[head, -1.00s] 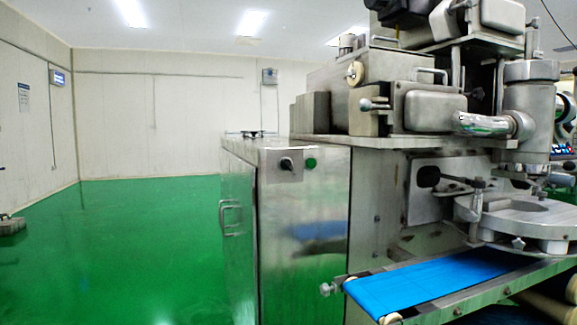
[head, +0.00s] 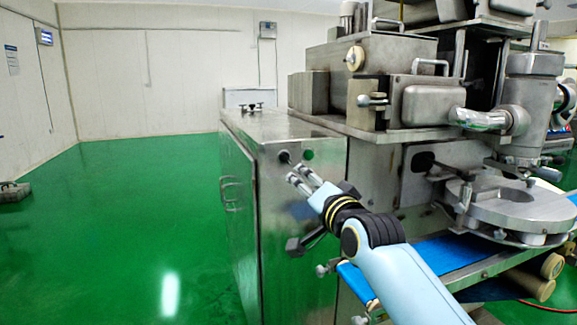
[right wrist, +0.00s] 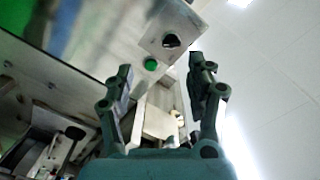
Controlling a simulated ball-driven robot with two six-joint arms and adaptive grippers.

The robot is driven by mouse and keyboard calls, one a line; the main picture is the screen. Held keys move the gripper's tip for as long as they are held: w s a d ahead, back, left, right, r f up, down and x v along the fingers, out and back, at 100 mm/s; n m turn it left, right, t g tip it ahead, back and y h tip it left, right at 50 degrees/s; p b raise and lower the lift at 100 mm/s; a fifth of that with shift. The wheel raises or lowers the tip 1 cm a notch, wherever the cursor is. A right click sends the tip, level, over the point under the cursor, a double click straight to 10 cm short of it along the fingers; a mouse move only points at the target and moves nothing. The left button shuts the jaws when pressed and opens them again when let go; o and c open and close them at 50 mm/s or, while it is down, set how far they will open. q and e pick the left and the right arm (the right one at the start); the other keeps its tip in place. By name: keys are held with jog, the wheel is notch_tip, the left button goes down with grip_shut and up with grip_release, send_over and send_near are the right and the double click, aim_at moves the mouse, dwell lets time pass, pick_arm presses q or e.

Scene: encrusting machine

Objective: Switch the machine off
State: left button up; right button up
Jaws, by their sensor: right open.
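The encrusting machine (head: 300,215) is a large steel machine. On the upper end of its cabinet sit a black rotary switch (head: 285,157) and a round green button (head: 308,154) beside it. My right gripper (head: 300,179) is just below and in front of the switch, open and empty. In the right wrist view, the black switch (right wrist: 171,41) and green button (right wrist: 151,64) lie beyond the spread fingers of the right gripper (right wrist: 160,78). The fingers appear apart from the switch. My left gripper is not in view.
A blue conveyor belt (head: 445,253) runs out under my right arm. A round steel table (head: 510,205) stands at the machine's right. The green floor (head: 110,240) left of the cabinet is open, with a small grey object (head: 12,191) at the far left.

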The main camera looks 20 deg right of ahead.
aim_at(286, 160)
jog(key=w, duration=0.4)
jog(key=w+r, duration=0.1)
jog(key=w, duration=0.2)
jog(key=w+r+b, duration=0.1)
jog(key=w, duration=0.3)
jog(key=shift+w+a+r, duration=0.1)
jog(key=shift+w+a, duration=0.15)
jog(key=shift+w, duration=0.05)
jog(key=shift+c, duration=0.4)
jog(key=c, duration=1.1)
jog(key=shift+o, duration=0.2)
